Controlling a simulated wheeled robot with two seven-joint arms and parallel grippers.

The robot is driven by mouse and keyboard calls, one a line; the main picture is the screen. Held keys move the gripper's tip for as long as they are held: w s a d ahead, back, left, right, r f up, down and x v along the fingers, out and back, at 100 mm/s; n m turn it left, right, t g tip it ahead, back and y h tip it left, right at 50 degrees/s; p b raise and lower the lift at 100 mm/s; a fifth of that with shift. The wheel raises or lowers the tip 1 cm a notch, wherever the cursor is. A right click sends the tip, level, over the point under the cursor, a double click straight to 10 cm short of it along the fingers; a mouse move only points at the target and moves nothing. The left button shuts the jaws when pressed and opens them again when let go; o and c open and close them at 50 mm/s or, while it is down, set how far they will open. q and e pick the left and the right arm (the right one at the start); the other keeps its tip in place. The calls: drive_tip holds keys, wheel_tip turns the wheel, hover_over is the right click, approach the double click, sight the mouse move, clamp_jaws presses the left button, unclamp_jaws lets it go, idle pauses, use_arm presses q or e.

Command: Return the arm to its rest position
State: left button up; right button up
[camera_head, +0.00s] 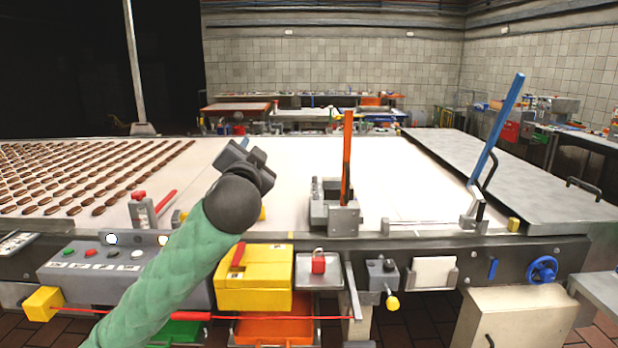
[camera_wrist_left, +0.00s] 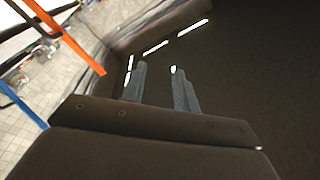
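My left arm (camera_head: 178,262), in a green quilted sleeve, reaches in from the lower left in the head view. Its dark wrist and left gripper (camera_head: 243,150) are in front of the white conveyor belt (camera_head: 285,165). In the left wrist view the two grey fingers of the left gripper (camera_wrist_left: 158,68) stand apart with nothing between them. A dark area lies beyond them. My right arm and gripper are not in view.
Rows of brown biscuits (camera_head: 75,180) lie on the belt at the left. An orange lever (camera_head: 347,150) stands upright right of my gripper; a blue lever (camera_head: 497,130) leans farther right. A yellow box (camera_head: 255,290) and red padlock (camera_head: 318,262) are along the front.

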use_arm(q)
drive_tip(key=s+a+f+n+g+h+p, duration=0.1)
drive_tip(key=s+f+g, duration=0.3)
drive_tip(key=f, duration=0.8)
drive_tip(key=s+f+n+g+p, duration=0.1)
drive_tip(key=s+f+n+g, duration=0.15)
drive_tip(key=s+f, duration=0.65)
drive_tip(key=s+a+f+g+h+p, duration=0.15)
drive_tip(key=f+g, duration=0.25)
drive_tip(key=f, duration=1.1)
drive_tip(key=s+f+n+g, duration=0.1)
drive_tip(key=s+f+g, duration=0.2)
drive_tip(key=s+f, duration=0.8)
drive_tip(key=s+f+n+g+p, duration=0.1)
drive_tip(key=s+f+g, duration=0.3)
drive_tip(key=s+f, duration=0.7)
drive_tip(key=s, duration=0.7)
drive_tip(key=shift+s+d+f, duration=0.2)
drive_tip(key=shift+s+f, duration=0.05)
drive_tip(key=shift+f, duration=0.1)
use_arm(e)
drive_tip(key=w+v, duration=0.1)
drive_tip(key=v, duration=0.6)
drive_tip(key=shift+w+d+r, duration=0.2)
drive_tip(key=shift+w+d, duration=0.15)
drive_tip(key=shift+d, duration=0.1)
use_arm(q)
drive_tip(key=shift+n, duration=0.35)
